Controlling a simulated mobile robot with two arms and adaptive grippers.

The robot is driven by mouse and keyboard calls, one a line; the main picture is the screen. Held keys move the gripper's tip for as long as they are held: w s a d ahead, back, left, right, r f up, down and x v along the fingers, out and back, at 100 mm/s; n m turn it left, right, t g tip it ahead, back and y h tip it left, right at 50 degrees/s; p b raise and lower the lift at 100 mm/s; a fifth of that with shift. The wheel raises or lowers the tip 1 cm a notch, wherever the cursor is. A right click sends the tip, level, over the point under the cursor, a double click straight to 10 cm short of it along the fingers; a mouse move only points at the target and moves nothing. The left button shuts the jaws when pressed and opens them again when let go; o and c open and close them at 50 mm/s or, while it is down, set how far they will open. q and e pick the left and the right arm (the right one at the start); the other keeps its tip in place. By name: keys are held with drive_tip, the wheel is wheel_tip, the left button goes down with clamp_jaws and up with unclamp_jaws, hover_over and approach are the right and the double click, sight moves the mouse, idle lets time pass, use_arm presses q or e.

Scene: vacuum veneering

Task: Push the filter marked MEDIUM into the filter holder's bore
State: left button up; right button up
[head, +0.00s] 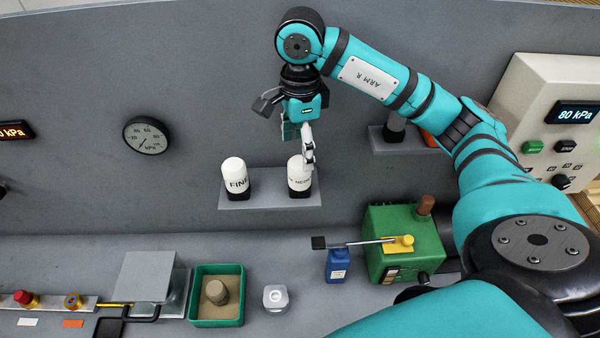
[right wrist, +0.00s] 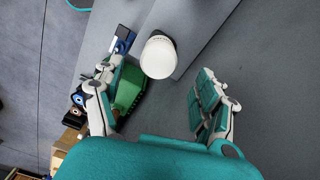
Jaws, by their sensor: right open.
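The filter marked MEDIUM (head: 298,183), a white cylinder on a black foot, stands upright at the right end of a small grey wall shelf. My right gripper (head: 308,158) is above and beside its top, partly hiding it and its lettering. In the right wrist view my right gripper (right wrist: 158,82) has its fingers spread wide, with a white cylinder (right wrist: 159,55) beyond them, in the gap and not clasped. I cannot tell for sure which part is the filter holder; no open bore shows clearly. My left gripper is not in view.
A filter marked FINE (head: 235,176) stands left on the same shelf (head: 262,203). Below are a green box (head: 385,222) with a yellow-hubbed lever, a blue container (head: 338,268), a white round-topped piece (head: 275,297) and a green tray (head: 205,321). A second shelf is at right.

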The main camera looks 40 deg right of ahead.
sight(300, 162)
wheel_tip(300, 162, down, 5)
drive_tip(key=shift+s+a+f, duration=0.1)
drive_tip(key=shift+s, duration=0.05)
drive_tip(key=shift+f+p, duration=0.35)
drive_tip(key=shift+f, duration=1.4)
drive_tip(key=c, duration=1.1)
drive_tip(key=o, duration=0.4)
drive_tip(key=c, duration=0.7)
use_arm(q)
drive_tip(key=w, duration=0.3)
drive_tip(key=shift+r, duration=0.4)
use_arm(e)
drive_tip(key=shift+r, duration=0.1)
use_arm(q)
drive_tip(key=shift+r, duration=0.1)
use_arm(e)
drive_tip(key=shift+r, duration=0.1)
